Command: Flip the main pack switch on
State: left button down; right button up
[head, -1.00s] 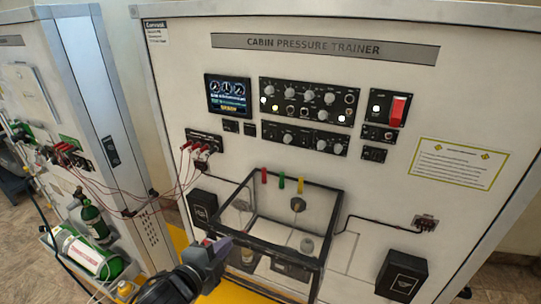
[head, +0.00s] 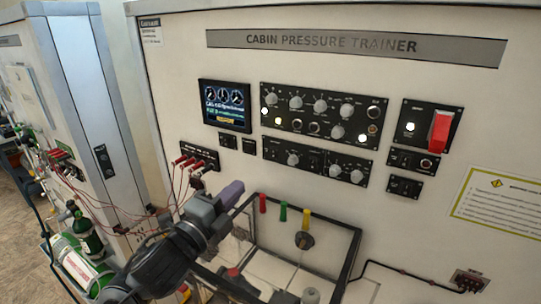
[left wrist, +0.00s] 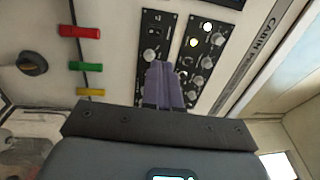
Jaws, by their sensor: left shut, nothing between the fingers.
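The cabin pressure trainer (head: 480,115) carries an upper knob panel (head: 330,93) and a lower knob panel (head: 318,158), both with small switches. Their labels are too small to read, so I cannot tell which control is the main pack switch. A red guarded switch (head: 439,131) sits at the right beside a lit white lamp (head: 410,127). My left gripper (head: 231,194), with purple fingers, is shut and empty, below and left of the lower panel. In the left wrist view, its fingers (left wrist: 162,82) overlap the panels, apparently apart from them. My right gripper is not in view.
A display (head: 225,106) and red-plugged jacks with cables (head: 198,157) lie left of the panels. Another cabinet (head: 75,95) with green cylinders stands left.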

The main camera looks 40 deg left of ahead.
pick_arm(q)
jog(key=shift+s, duration=0.1)
jog(key=p, duration=0.3)
send_near(273, 151)
jog(key=w, duration=0.3)
jog(key=w+r, duration=0.1)
jog(key=w, duration=0.1)
jog(key=shift+w+a, duration=0.1)
jog(key=shift+a, duration=0.3)
jog(key=shift+w+a+f+p, duration=0.1)
jog(key=shift+w+p, duration=0.2)
jog(key=shift+w, duration=0.45)
